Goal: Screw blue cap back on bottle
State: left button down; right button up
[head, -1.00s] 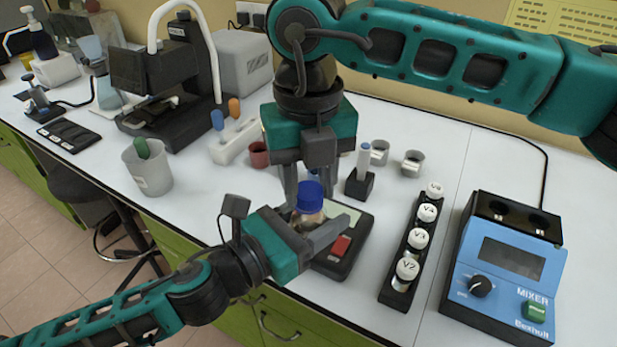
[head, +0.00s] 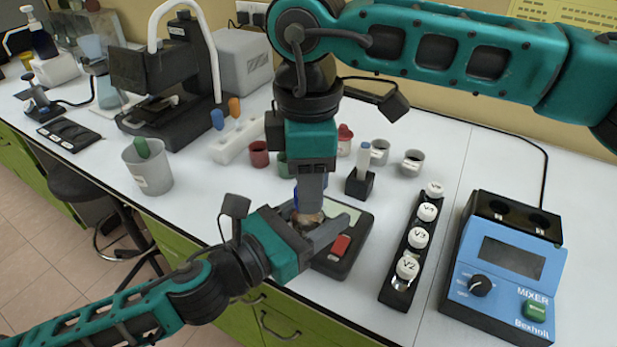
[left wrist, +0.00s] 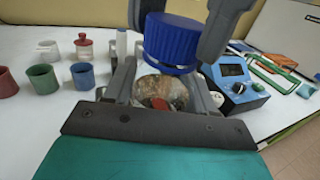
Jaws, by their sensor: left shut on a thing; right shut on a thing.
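The bottle (head: 306,219), brownish and partly hidden, stands upright between the fingers of my left gripper (head: 318,222), which is shut on it. The bottle's top also shows in the left wrist view (left wrist: 158,90). The ridged blue cap (left wrist: 172,42) is at the bottle's mouth, with my right gripper's fingers on both sides of it. My right gripper (head: 311,192) comes down from above and is shut on the cap. In the head view its finger hides most of the cap. I cannot tell whether the threads are engaged.
A rack of white-capped vials (head: 408,245) and a blue mixer (head: 505,270) stand to the right. Small cups (head: 413,160) stand behind. A grey beaker (head: 150,176) stands left, with free table between it and my grippers.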

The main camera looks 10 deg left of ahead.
jog(key=shift+m, duration=0.5)
jog(key=o, duration=1)
jog(key=shift+r, duration=2.3)
jog(key=shift+c, duration=0.5)
